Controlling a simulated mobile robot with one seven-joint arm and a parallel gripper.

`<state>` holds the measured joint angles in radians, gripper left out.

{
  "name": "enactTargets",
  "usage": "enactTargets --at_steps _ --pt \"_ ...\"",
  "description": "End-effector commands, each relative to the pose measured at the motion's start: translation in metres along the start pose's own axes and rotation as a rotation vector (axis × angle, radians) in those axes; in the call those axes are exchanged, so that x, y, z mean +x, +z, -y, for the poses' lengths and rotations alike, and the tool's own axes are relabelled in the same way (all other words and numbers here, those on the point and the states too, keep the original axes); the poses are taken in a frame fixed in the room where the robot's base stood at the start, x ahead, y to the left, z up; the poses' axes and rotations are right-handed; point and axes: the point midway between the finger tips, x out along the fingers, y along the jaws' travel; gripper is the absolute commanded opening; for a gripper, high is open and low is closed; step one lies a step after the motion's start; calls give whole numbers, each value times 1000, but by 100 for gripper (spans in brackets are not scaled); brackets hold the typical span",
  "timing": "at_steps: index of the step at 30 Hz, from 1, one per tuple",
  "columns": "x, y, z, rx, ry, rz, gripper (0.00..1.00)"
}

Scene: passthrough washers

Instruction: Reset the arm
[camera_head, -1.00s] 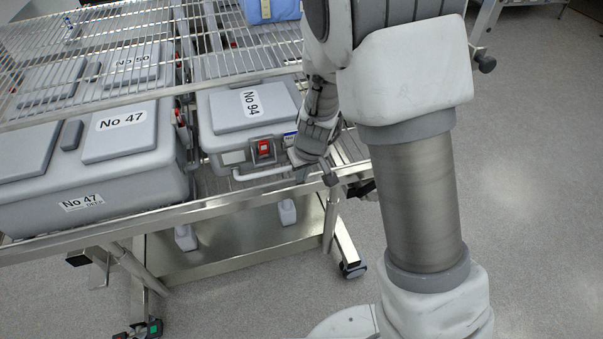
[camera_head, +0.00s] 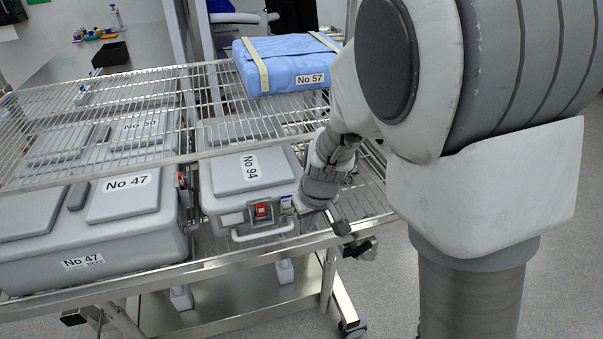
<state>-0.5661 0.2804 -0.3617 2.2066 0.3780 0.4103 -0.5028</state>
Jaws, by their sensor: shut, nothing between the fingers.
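My arm fills the right side of the view, with its grey and white links bent in front of the rack. My gripper (camera_head: 340,222) points down beside the front right corner of the grey container No 94 (camera_head: 247,172). It is shut and holds nothing.
Grey containers No 47 (camera_head: 125,199) and No 50 (camera_head: 140,127) sit left on the steel rack (camera_head: 240,262). A blue wrapped pack No 57 (camera_head: 290,66) lies on the upper wire shelf (camera_head: 60,140). A steel counter (camera_head: 140,55) stands behind. Floor is open at right.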

Motion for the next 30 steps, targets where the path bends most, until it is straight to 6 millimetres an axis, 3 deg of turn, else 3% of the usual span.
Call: enactTargets --at_steps 4,7,14,21,30 --pt "-3 0 0 5 -3 -3 0" --pt "-16 2 -1 23 -16 -15 0" --pt "-84 19 -9 112 -57 -67 0" --pt "-152 55 -18 197 -46 -121 0" --pt "-214 116 -26 303 56 -177 0"
